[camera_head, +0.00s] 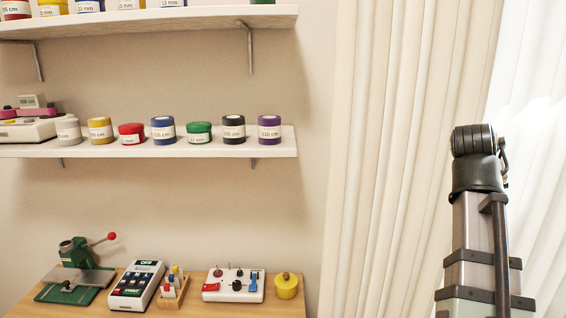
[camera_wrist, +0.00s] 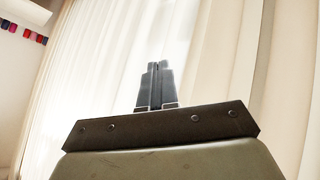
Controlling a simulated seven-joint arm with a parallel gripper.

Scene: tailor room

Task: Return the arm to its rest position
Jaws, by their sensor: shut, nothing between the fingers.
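My gripper (camera_wrist: 157,68) shows in the wrist view with its two dark fingers together and nothing between them. It points toward the pale curtain, clear of any object. In the head view my arm stands upright at the right, in front of the curtain. The gripper's fingers cannot be made out in the head view.
A wooden table (camera_head: 203,297) at lower left holds a green press (camera_head: 75,265), a button panel (camera_head: 137,286), a switch box (camera_head: 233,286) and a yellow container (camera_head: 286,287). Shelves (camera_head: 290,142) with labelled jars hang above. Curtains (camera_head: 390,150) stand behind my arm.

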